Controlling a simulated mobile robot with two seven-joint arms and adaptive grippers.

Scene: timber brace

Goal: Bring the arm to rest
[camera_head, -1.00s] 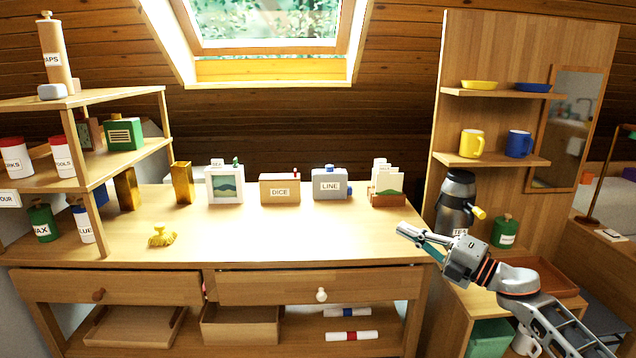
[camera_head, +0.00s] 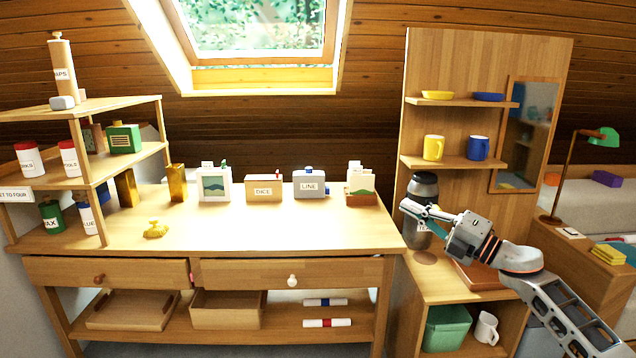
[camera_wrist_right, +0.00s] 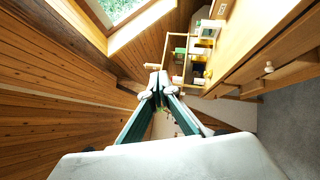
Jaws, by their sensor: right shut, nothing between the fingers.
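My right gripper (camera_head: 418,210) is in the head view at the right, with its arm coming in from the lower right. It is shut and empty, in front of the dark flask (camera_head: 424,187) on the low cabinet. It hides part of that flask and its label. In the right wrist view the gripper's fingertips (camera_wrist_right: 158,82) meet, with nothing between them. My left gripper is not in view.
The desk (camera_head: 270,228) carries a gold brush-like item (camera_head: 155,229), a DICE box (camera_head: 264,188) and a LINE box (camera_head: 308,184). A tall shelf panel (camera_head: 450,60) holds mugs and dishes. A brown tray (camera_head: 482,276) lies below my arm.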

